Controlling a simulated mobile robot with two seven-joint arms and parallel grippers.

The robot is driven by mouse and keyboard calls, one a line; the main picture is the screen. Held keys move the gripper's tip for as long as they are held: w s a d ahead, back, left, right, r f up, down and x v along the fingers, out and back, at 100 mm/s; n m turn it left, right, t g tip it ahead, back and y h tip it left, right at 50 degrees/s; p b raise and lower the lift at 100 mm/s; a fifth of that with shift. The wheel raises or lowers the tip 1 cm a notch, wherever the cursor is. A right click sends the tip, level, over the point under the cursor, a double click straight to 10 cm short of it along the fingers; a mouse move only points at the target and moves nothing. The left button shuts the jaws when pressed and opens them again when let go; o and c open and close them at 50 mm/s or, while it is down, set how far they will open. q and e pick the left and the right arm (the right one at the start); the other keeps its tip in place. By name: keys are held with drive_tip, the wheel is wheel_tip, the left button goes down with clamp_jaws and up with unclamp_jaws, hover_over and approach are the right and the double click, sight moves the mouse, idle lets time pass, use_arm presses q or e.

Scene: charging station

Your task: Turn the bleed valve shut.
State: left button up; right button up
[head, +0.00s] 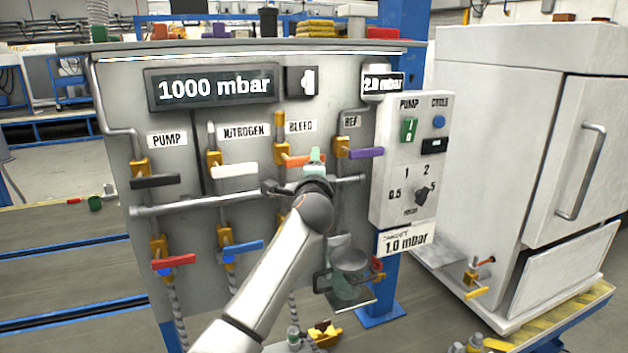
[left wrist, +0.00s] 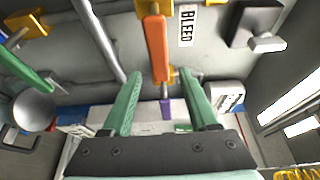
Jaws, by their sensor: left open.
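The bleed valve is a brass valve on the grey panel under the BLEED label (head: 300,126). Its orange handle (head: 297,161) points sideways to the right in the head view. My left gripper (head: 315,158) is at the handle's free end, in front of the panel. In the left wrist view, the orange handle (left wrist: 155,45) runs down toward the gap between the two green fingers of the left gripper (left wrist: 161,80). The fingers are apart, one on each side of the handle's line; no contact shows. My arm hides part of the panel below. My right gripper is not in view.
The purple REF handle (head: 365,153) is just right of my gripper. The white nitrogen handle (head: 234,170) is to the left. A horizontal pipe (head: 205,203) runs below. A control box (head: 410,160) stands right. The large display (head: 212,88) reads 1000 mbar.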

use_arm(q)
drive_tip(key=s, duration=0.8)
drive_tip(key=shift+d+b, duration=0.2)
drive_tip(key=shift+b, duration=0.25)
